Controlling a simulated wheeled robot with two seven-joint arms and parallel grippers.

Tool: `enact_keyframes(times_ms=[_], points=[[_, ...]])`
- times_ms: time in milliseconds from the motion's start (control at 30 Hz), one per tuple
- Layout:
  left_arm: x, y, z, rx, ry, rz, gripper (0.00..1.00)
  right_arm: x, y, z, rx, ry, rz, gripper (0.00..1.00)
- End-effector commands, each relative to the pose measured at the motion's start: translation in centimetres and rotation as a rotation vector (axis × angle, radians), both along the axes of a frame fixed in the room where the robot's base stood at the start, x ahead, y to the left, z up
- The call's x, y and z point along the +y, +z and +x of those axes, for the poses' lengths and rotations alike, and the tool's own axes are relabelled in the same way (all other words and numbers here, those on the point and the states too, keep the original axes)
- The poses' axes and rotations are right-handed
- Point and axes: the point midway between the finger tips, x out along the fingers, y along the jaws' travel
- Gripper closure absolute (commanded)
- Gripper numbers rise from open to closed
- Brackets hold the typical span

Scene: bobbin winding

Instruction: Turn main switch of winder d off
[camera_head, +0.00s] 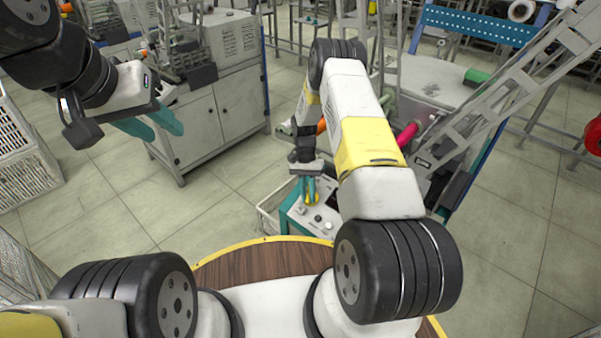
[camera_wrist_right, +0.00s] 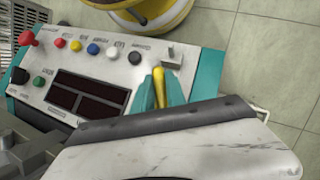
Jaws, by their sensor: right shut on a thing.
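The winder's control box, teal with a white panel (camera_head: 318,215), stands below my right arm. In the right wrist view its panel (camera_wrist_right: 100,62) carries a red lever knob (camera_wrist_right: 27,38), several coloured buttons and a dark display (camera_wrist_right: 88,94). A yellow switch handle (camera_wrist_right: 158,84) stands at the panel's right end. My right gripper (camera_head: 310,190), also seen in the right wrist view (camera_wrist_right: 159,92), has its teal fingers shut on this handle, which hides its base. My left gripper (camera_head: 154,124) hangs open and empty at the upper left.
A grey cabinet (camera_head: 218,115) stands at the left behind the box. A machine with ladder-like metal frames (camera_head: 510,85) and a pink roll (camera_head: 407,134) stands at the right. A white crate (camera_head: 25,150) is at the left edge. Tiled floor (camera_head: 110,215) is clear between them.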

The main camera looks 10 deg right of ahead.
Motion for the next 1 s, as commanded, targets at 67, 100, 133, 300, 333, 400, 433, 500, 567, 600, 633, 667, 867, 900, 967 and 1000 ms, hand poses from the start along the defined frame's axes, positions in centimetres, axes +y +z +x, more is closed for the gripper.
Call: enact_keyframes(times_ms=[67,100,133,300,333,400,433,500,567,600,633,667,867,900,967,1000], points=[[0.00,0.00,0.00,0.000,0.000,0.000,0.64,0.06,0.01,0.04,0.008,0.023,-0.007,1.00],[0.00,0.00,0.00,0.000,0.000,0.000,0.64,0.06,0.00,0.04,0.011,0.032,-0.010,1.00],[0.00,0.00,0.00,0.000,0.000,0.000,0.64,0.05,0.00,0.04,0.013,0.037,-0.011,1.00],[0.00,0.00,0.00,0.000,0.000,0.000,0.64,0.02,0.01,0.08,0.018,0.056,-0.016,1.00],[0.00,0.00,0.00,0.000,0.000,0.000,0.64,0.01,0.01,0.07,0.019,0.057,-0.016,1.00],[0.00,0.00,0.00,0.000,0.000,0.000,0.64,0.00,0.01,0.07,0.019,0.059,-0.016,1.00],[0.00,0.00,0.00,0.000,0.000,0.000,0.64,0.00,0.01,0.07,0.020,0.060,-0.017,1.00],[0.00,0.00,0.00,0.000,0.000,0.000,0.64,0.01,0.02,0.06,0.020,0.060,-0.017,1.00],[0.00,0.00,0.00,0.000,0.000,0.000,0.64,0.01,0.01,0.06,0.020,0.060,-0.017,1.00],[0.00,0.00,0.00,0.000,0.000,0.000,0.64,0.01,0.01,0.06,0.020,0.060,-0.017,1.00],[0.00,0.00,0.00,0.000,0.000,0.000,0.64,0.01,0.01,0.06,0.020,0.060,-0.017,1.00],[0.00,0.00,0.00,0.000,0.000,0.000,0.64,0.01,0.01,0.06,0.020,0.060,-0.017,1.00],[0.00,0.00,0.00,0.000,0.000,0.000,0.64,0.01,-0.01,0.04,0.019,0.058,-0.017,0.62],[0.00,0.00,0.00,0.000,0.000,0.000,0.64,0.01,0.00,0.03,0.020,0.058,-0.016,0.62],[0.00,0.00,0.00,0.000,0.000,0.000,0.64,0.01,-0.01,0.02,0.020,0.058,-0.016,0.62],[0.00,0.00,0.00,0.000,0.000,0.000,0.64,0.01,-0.01,0.02,0.020,0.057,-0.017,0.62]])
